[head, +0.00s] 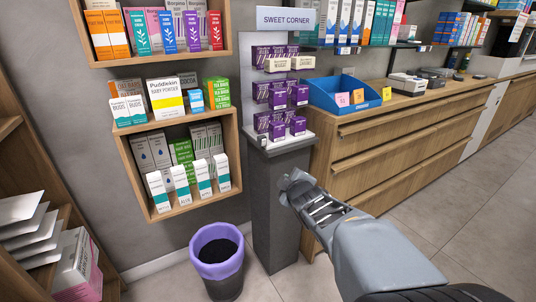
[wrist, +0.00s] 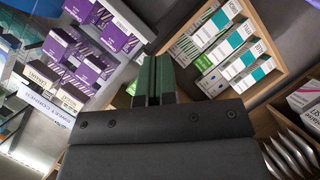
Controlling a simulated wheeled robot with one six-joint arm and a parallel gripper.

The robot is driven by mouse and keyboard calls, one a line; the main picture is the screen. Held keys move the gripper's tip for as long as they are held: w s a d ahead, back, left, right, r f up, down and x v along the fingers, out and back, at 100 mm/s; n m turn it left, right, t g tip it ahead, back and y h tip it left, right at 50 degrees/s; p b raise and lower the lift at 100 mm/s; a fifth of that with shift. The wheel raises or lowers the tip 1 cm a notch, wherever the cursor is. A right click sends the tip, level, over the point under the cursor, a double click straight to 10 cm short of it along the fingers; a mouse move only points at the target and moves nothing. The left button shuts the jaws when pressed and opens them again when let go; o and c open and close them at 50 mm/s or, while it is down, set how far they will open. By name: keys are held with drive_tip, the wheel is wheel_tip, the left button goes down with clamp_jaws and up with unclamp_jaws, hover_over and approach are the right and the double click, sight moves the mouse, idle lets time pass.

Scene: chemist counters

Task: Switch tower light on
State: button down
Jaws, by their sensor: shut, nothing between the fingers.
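The sweet tower (head: 275,210) is a dark grey pedestal with a light grey display, purple boxes and a "SWEET CORNER" sign (head: 286,19) on top. No glow is clear on the tower. My gripper (head: 291,180) is shut and empty, in front of the pedestal's upper right side; I cannot tell whether it touches. In the wrist view, my shut fingers (wrist: 153,80) point between the purple boxes (wrist: 90,65) and a wall shelf. The sign (wrist: 45,103) shows there upside down.
Wooden wall shelves (head: 233,150) with medicine boxes hang left of the tower. A bin with a purple liner (head: 217,262) stands below them. A wooden counter (head: 400,140) with a blue tray (head: 345,105) stands close on the right. The floor at right is clear.

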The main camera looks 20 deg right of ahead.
drive_tip(key=shift+w+d+r+n+t+y+b, duration=0.2)
drive_tip(key=shift+r+n+t+y+b, duration=0.25)
drive_tip(key=shift+n+t+y, duration=0.9)
drive_tip(key=shift+w+d+r+n+t+y+b, duration=0.1)
drive_tip(key=shift+d+r+n+t+y+b, duration=0.35)
drive_tip(key=shift+n, duration=1.65)
drive_tip(key=shift+w+r+n+t+y+b, duration=0.1)
drive_tip(key=shift+r+n+t+y+b, duration=0.25)
drive_tip(key=shift+n+t+y, duration=1.05)
drive_tip(key=shift+n+g+h, duration=0.3)
drive_tip(key=shift+n+h, duration=0.05)
drive_tip(key=shift+h, duration=0.05)
drive_tip(key=shift+w, duration=0.15)
drive_tip(key=b, duration=0.2)
approach(264, 140)
drive_tip(key=w, duration=0.5)
drive_tip(key=shift+w+a+r, duration=0.15)
drive_tip(key=shift+w+a, duration=0.05)
drive_tip(key=shift+a, duration=0.1)
drive_tip(key=shift+w+a+r+b, duration=0.1)
drive_tip(key=shift+w+r+b, duration=0.05)
drive_tip(key=shift+w, duration=0.35)
drive_tip(key=shift+w+r+b, duration=0.15)
drive_tip(key=shift+w, duration=0.35)
drive_tip(key=shift+r, duration=0.1)
